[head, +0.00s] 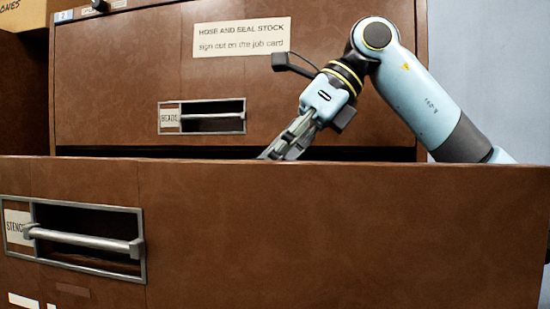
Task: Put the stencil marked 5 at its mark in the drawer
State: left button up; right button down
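The drawer (330,235) labelled "STENC…" is pulled out, and its tall brown front fills the lower part of the head view. The front hides the inside of the drawer, so neither the stencil marked 5 nor its mark shows. My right gripper (277,153) reaches down from the right behind the top edge of the front. Its grey fingers show above that edge, but the tips are at or below it and hidden. Whether it is open or holds something cannot be seen. My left gripper is not in view.
Behind stands the brown cabinet face with a closed drawer (110,90), its handle (212,117) and a paper sign (241,37) about hose and seal stock. A cardboard box (22,14) is at the top left. The stencil drawer's handle (85,240) is at the left.

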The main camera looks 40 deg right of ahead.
jog(key=c, duration=1.3)
grip_release()
jog(key=shift+r, duration=0.1)
jog(key=shift+o, duration=1.7)
jog(key=shift+a, duration=0.1)
jog(key=shift+v, duration=1.15)
jog(key=shift+b+v, duration=0.35)
jog(key=shift+v, duration=2.05)
jog(key=shift+s, duration=0.1)
